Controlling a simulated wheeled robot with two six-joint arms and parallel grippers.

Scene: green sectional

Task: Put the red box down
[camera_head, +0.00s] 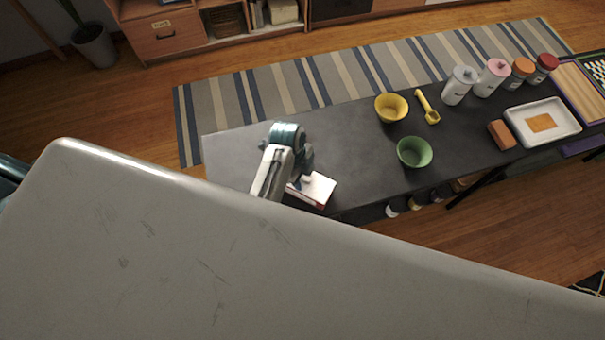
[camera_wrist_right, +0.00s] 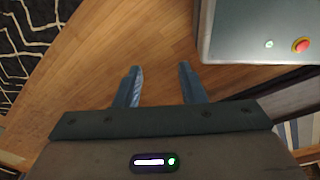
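The red box (camera_head: 318,190) shows a pale top face and a thin red side in the head view. It is at the near edge of the dark table, towards its left end. My left gripper (camera_head: 303,181) is at the left part of the box and appears shut on it; one finger shows against the pale face and the other is hidden. I cannot tell whether the box touches the tabletop. My right gripper (camera_wrist_right: 159,78) is open and empty above the wooden floor in the right wrist view.
The dark table (camera_head: 360,165) is clear around the box's far side. To the right are a yellow bowl (camera_head: 391,107), a green bowl (camera_head: 414,152), a yellow scoop (camera_head: 428,108), a brown block (camera_head: 502,135), a white tray (camera_head: 557,134) and several jars.

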